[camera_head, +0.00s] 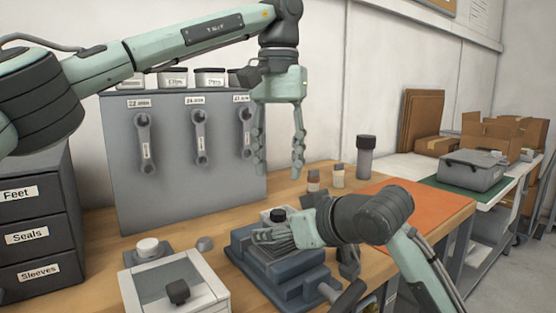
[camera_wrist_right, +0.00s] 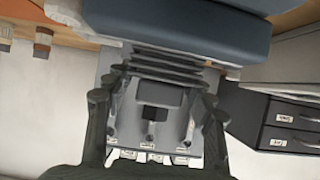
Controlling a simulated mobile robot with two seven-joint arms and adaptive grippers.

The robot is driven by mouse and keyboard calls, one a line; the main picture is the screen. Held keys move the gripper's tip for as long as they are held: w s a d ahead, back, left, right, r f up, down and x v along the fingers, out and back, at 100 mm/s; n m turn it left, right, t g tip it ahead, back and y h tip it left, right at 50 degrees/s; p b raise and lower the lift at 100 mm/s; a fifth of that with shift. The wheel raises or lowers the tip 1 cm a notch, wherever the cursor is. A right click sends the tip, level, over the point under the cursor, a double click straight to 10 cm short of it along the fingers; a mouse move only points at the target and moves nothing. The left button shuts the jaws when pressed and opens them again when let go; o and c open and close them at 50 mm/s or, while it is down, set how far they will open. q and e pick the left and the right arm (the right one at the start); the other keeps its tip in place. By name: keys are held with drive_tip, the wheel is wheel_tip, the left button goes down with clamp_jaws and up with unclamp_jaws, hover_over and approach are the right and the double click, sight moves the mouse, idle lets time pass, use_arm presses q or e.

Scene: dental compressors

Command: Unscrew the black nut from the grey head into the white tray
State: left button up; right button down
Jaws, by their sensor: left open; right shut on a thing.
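The black nut (camera_head: 277,215) sits on top of the grey head (camera_head: 268,240), which rests on a blue-grey vise-like base (camera_head: 282,287). In the right wrist view the head's ribbed side (camera_wrist_right: 165,62) lies between my fingers, with the dark nut (camera_wrist_right: 160,93) beside it. My right gripper (camera_head: 264,236) is shut on the grey head; it partly covers it. My left gripper (camera_head: 278,172) is open and empty, fingers pointing down, above and behind the nut. The white tray (camera_head: 215,278) stands at the front left with a dark block (camera_head: 177,291) in it.
A white-topped part (camera_head: 148,247) and a small grey part (camera_head: 204,243) lie behind the tray. Small bottles (camera_head: 338,177) and a dark cylinder (camera_head: 366,158) stand at the back. An orange mat (camera_head: 440,203) at right is clear.

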sight(278, 211)
use_arm(q)
drive_tip(key=shift+m, duration=1.1)
drive_tip(key=shift+a+f, duration=0.1)
drive_tip(key=shift+f, duration=0.1)
drive_tip(key=shift+m, duration=0.3)
drive_tip(key=shift+f, duration=3.85)
